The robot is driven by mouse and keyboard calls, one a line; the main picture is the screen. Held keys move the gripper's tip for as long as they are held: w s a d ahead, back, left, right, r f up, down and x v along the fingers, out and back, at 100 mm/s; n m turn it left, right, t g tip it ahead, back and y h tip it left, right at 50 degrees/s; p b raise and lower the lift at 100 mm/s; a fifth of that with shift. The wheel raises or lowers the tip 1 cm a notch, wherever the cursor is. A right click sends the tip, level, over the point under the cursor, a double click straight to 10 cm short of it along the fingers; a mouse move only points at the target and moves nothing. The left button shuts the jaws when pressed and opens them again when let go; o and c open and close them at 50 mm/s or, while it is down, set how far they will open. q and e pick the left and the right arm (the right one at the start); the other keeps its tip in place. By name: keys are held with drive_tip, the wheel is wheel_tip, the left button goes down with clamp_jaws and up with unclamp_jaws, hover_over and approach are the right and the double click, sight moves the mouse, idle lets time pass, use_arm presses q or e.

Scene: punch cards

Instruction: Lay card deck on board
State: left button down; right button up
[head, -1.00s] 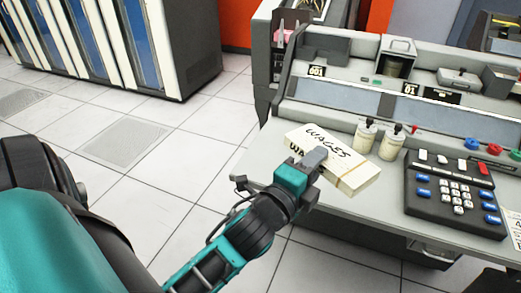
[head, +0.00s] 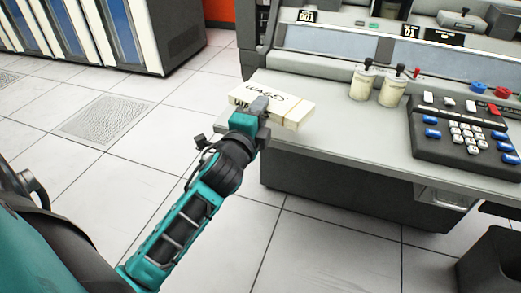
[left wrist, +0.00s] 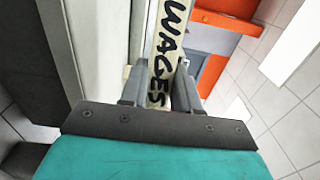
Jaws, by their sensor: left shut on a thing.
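The card deck (head: 289,110) is a cream block of cards with a band around it and "WAGES" written on it. My left gripper (head: 262,104) is shut on its near left side. In the left wrist view the deck (left wrist: 168,55) stands between the two fingers (left wrist: 156,90), lettering towards the camera. The deck is over the left end of the grey console desk (head: 345,140); I cannot tell whether it touches the surface. No separate board is clearly identifiable. My right gripper is not in view.
A dark keypad (head: 462,132) with blue, white and red keys lies farther right. The upright console panel (head: 330,42) rises behind. Tiled floor is clear on the left.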

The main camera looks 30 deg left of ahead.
use_arm(q)
wheel_tip(320, 180, down, 9)
drive_tip(key=b, duration=0.3)
drive_tip(key=shift+r+b, duration=0.2)
drive_tip(key=shift+b, duration=0.15)
drive_tip(key=c, duration=0.8)
unclamp_jaws()
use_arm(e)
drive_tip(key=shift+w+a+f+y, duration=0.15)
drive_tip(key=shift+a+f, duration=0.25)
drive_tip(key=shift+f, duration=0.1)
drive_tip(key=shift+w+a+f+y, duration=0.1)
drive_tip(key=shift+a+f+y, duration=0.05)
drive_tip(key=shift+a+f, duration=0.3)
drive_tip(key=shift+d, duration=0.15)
